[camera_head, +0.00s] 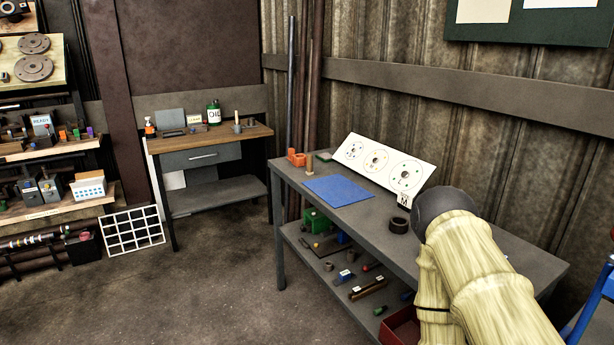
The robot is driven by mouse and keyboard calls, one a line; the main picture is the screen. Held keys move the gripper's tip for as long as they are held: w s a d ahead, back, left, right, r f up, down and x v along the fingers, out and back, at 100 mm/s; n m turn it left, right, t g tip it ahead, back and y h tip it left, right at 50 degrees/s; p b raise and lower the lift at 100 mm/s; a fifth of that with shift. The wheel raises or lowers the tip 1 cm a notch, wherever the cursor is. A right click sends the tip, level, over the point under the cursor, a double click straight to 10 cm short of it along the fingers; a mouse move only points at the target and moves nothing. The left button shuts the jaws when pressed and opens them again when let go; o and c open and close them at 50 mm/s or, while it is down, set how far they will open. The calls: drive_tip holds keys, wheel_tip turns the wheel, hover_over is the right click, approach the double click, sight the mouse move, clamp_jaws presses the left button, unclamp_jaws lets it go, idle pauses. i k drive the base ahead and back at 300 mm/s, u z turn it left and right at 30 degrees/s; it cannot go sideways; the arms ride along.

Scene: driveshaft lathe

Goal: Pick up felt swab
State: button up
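I cannot make out the felt swab for certain. A pale upright stick (236,118) stands at the right of the far wooden-topped bench (165,145), by a small grey cup. A short tan peg (310,163) stands at the back left of the near grey table (375,222). Both are too small to identify. My pale yellow arm, with a dark rounded joint, fills the lower right and covers part of the near table. My gripper does not show, so its state and hold are hidden.
The near table bears a blue mat (338,191), a white board with circles (382,170), a black ring (398,226) and orange blocks (296,158). An oil bottle (214,113) stands on the far bench. Shelves (45,150) stand left. The floor (200,275) between is clear.

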sight(310, 171)
drive_tip(key=z, duration=0.05)
drive_tip(key=k, duration=0.7)
drive_tip(key=u, duration=1.15)
drive_tip(key=i, duration=0.95)
drive_tip(key=u, duration=0.45)
drive_tip(key=i, duration=1)
drive_tip(key=z, duration=0.45)
